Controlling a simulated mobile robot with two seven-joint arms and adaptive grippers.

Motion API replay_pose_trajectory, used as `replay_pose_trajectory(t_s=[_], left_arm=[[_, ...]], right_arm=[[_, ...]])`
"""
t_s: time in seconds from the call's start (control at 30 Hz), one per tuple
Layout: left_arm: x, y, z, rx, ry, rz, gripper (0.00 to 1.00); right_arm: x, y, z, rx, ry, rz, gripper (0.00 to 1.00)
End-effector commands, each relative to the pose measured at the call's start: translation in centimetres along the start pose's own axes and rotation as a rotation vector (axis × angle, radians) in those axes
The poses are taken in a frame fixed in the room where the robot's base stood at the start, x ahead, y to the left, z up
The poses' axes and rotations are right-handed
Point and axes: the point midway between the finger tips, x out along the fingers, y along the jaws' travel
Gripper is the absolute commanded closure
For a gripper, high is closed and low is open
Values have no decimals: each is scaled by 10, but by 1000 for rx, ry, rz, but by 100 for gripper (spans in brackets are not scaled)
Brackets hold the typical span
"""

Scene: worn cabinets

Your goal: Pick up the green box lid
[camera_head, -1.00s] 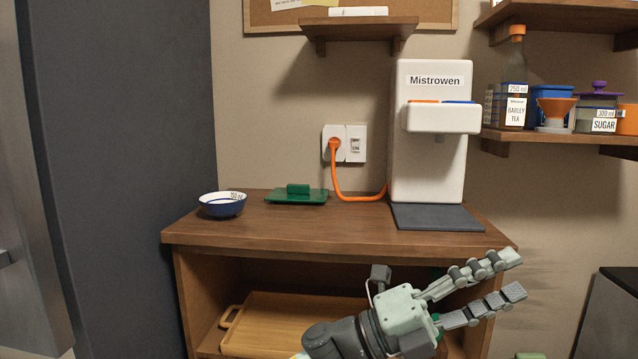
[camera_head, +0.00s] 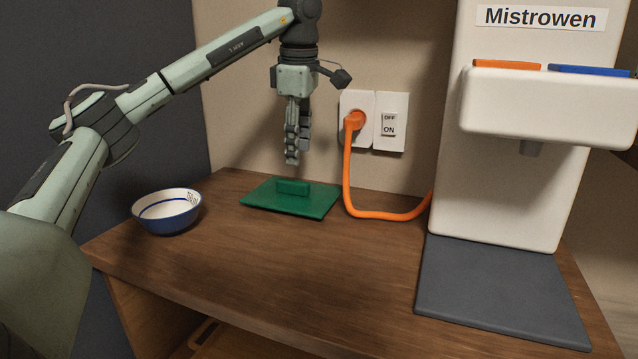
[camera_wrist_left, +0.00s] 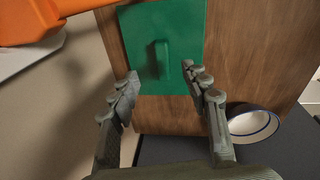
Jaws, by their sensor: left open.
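The green box lid (camera_head: 311,203) lies flat on the wooden cabinet top, near the wall, with its raised block handle facing up. It also shows in the left wrist view (camera_wrist_left: 184,27), where the handle stands ahead of the fingertips. My left gripper (camera_head: 297,158) points down just above the lid, with its fingers close over the handle but apart from it. In the left wrist view the left gripper (camera_wrist_left: 166,84) has its fingers spread with nothing between them. My right gripper is not in view.
A white and blue bowl (camera_head: 168,213) stands left of the lid. An orange cable (camera_head: 352,190) runs from the wall socket to the white Mistrowen dispenser (camera_head: 495,190), right of the lid. A dark grey mat (camera_head: 490,290) lies before the dispenser. The front middle of the cabinet top (camera_head: 300,270) is clear.

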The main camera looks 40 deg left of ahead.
Motion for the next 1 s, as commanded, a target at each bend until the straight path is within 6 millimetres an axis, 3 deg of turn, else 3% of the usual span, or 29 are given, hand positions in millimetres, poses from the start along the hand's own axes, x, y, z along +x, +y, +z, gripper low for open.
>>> replay_pose_trajectory(t_s=[0.1,0.63,0.9,1.0], left_arm=[[5,-2,-12,-11,30,-6,53],[71,-5,-12,-9,28,-6,53],[75,-4,-11,-9,26,-4,53],[75,-4,-11,-9,26,-4,63]], right_arm=[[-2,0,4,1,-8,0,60],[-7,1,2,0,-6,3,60],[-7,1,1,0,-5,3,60],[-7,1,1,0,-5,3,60]])
